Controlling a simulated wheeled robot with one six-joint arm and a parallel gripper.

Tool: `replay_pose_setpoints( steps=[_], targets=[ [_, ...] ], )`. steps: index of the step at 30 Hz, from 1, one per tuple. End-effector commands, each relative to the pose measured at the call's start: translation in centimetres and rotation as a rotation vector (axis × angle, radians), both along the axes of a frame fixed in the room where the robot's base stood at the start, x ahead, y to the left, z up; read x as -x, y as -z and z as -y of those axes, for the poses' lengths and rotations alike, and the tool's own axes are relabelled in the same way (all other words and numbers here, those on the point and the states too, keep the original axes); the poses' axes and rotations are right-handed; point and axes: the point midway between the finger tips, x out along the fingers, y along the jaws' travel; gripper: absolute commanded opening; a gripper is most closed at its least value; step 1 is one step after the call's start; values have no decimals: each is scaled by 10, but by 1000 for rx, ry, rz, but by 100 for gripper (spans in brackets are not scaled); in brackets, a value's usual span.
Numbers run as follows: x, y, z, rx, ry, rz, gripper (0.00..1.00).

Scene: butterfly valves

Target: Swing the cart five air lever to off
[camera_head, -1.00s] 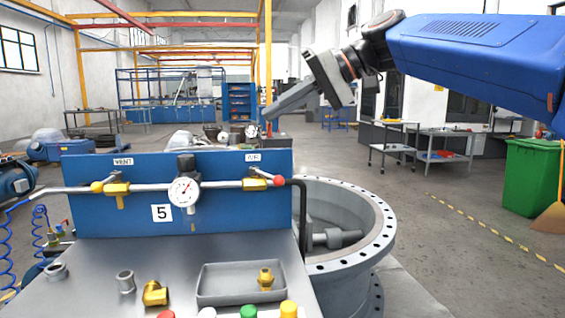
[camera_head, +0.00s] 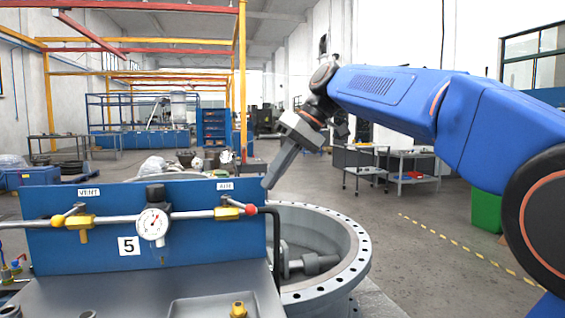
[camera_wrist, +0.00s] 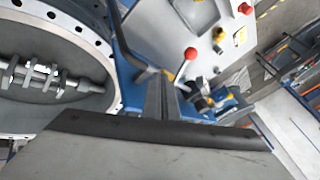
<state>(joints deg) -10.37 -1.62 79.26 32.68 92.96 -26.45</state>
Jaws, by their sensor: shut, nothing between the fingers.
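The cart marked 5 has a blue panel (camera_head: 100,250) carrying a pipe, with a gauge (camera_head: 153,223) in the middle. Under the AIR label is a brass valve (camera_head: 227,213). Its air lever (camera_head: 240,204) ends in a red ball and points right, roughly along the pipe. In the wrist view the red ball of the lever (camera_wrist: 190,53) shows just right of the fingers. My gripper (camera_head: 266,187) is shut and empty, its tip pointing down at the panel's upper right corner, above and right of the red ball. The fingers also show in the wrist view (camera_wrist: 159,82). Contact with the lever cannot be told.
The VENT valve (camera_head: 80,222) sits on the left of the same pipe. A black hose (camera_head: 275,240) bends down at the panel's right end. A large flanged grey casing (camera_head: 345,262) stands right behind the cart. Open floor (camera_head: 430,255) lies to the right.

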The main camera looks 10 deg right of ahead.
Motion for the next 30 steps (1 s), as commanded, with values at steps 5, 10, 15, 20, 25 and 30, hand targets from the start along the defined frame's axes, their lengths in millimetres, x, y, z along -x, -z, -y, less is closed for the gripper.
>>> replay_pose_setpoints(
  steps=[5,10,15,20,25,30],
  targets=[
    [5,20,-19,-1,-3,1,0],
    [16,24,-35,-1,-2,1,0],
    [22,26,-43,-1,-1,0,0],
    [23,26,-44,-1,0,0,0],
    [23,26,-44,-1,0,0,0],
    [24,26,-45,-1,10,0,0]
  ],
)
